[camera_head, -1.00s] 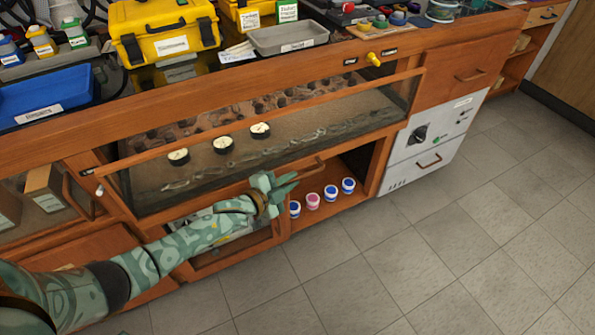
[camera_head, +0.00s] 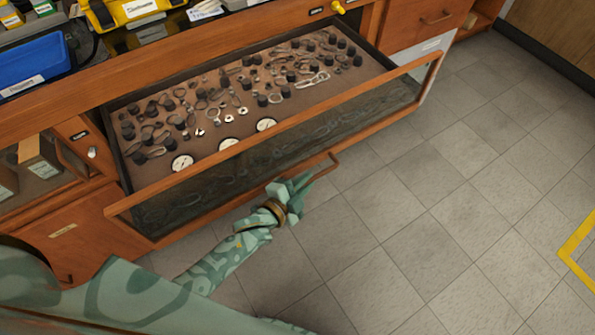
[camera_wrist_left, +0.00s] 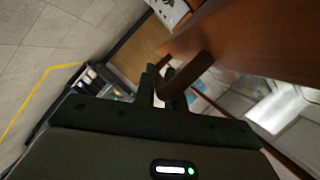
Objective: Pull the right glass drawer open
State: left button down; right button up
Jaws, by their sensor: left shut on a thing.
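The right glass drawer (camera_head: 290,140) stands pulled well out of the wooden bench in the head view. Its glass front has a wooden frame, and gauges, black knobs and small metal parts lie inside. Its wooden handle (camera_head: 328,167) runs along the lower front. My left gripper (camera_head: 297,187) is at the handle, shut on it. In the left wrist view the handle (camera_wrist_left: 186,75) passes between the fingers, beside the drawer's wooden front (camera_wrist_left: 250,38). My right gripper is not in view.
A blue tray (camera_head: 32,67) and a yellow case (camera_head: 122,10) sit on the bench top. A glass-fronted compartment (camera_head: 40,165) with boxes is at the left. The tiled floor (camera_head: 430,220) in front is clear, with a yellow line (camera_head: 578,250) at the right.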

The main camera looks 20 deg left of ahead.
pick_arm(q)
jog(key=shift+s+d+f, duration=0.1)
jog(key=shift+s+d, duration=0.05)
jog(key=shift+s, duration=0.05)
jog(key=c, duration=1.5)
grip_release()
jog(key=shift+w, duration=0.1)
